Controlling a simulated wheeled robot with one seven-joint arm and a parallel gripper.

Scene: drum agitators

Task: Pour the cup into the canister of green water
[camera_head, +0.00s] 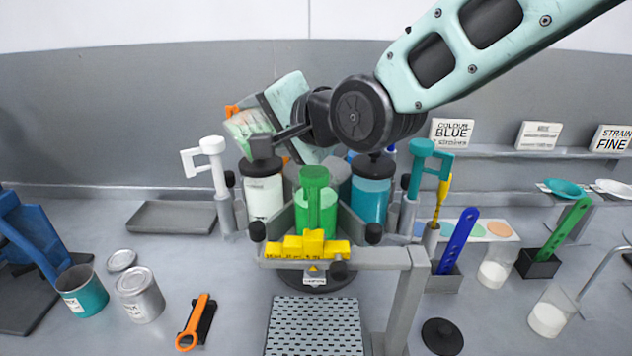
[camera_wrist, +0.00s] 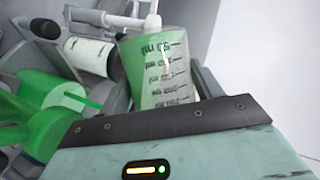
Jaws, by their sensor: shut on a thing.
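The clear graduated cup (camera_head: 247,126) is held tilted in the air above and left of the green canister. Its black volume marks and green tint show in the wrist view (camera_wrist: 168,70). My gripper (camera_head: 262,113) is shut on the cup; its far finger is mostly hidden. The canister of green water (camera_head: 316,212) stands at the front of the carousel, with a green piece on top. In the wrist view the green canister (camera_wrist: 42,125) lies left of the cup, apart from it. I cannot tell whether anything is flowing from the cup.
A white canister (camera_head: 263,196) and a teal canister (camera_head: 370,198) with black tops flank the green one. Yellow blocks (camera_head: 307,245) sit on the grey front bar. Paint tins (camera_head: 139,296) stand at left, an orange tool (camera_head: 190,325) lies nearby. Scoops and beakers (camera_head: 548,313) stand at right.

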